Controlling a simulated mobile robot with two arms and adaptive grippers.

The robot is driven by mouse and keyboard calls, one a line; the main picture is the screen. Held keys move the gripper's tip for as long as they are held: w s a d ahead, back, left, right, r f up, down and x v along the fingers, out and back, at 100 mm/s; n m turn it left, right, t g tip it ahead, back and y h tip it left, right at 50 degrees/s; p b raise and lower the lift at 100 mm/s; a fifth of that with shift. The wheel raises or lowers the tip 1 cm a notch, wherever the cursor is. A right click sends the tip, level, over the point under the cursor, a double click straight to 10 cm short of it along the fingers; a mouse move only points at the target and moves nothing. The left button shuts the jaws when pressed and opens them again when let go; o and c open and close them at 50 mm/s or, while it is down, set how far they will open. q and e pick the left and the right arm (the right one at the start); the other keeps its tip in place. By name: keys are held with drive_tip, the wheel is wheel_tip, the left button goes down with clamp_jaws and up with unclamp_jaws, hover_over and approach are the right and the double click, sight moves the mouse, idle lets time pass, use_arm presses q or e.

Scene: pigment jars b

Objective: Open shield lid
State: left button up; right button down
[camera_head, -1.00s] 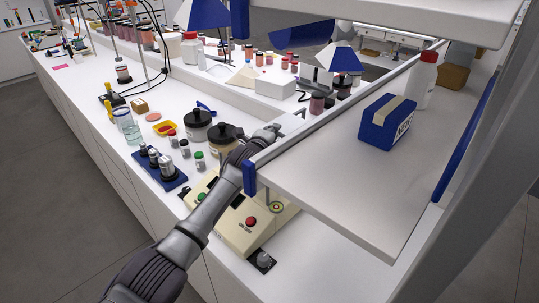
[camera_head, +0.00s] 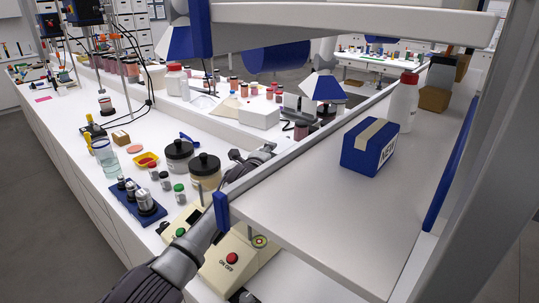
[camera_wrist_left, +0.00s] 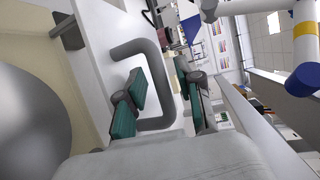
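In the left wrist view a dark grey U-shaped handle (camera_wrist_left: 165,78) stands out from a white panel (camera_wrist_left: 98,40), which I take to be the shield lid. My left gripper (camera_wrist_left: 165,104) has its two teal-padded fingers apart, one on each side of the handle's long bar. A gap shows between the bar and the pads. In the head view the left gripper (camera_head: 262,153) reaches past the jars, beside the raised white shelf, and the handle cannot be made out there. My right gripper is out of view.
The white shelf (camera_head: 300,225) bears a blue box (camera_head: 365,155) and a white bottle with a red cap (camera_head: 403,105). Two black-lidded jars (camera_head: 204,178) and a blue weight block (camera_head: 150,210) stand left of my arm. A large grey rounded surface (camera_wrist_left: 30,125) fills the wrist view's left.

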use_arm(q)
drive_tip(key=v, duration=1.2)
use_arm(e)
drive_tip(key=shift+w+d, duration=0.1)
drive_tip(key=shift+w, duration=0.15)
use_arm(q)
drive_tip(key=shift+s+f, duration=0.1)
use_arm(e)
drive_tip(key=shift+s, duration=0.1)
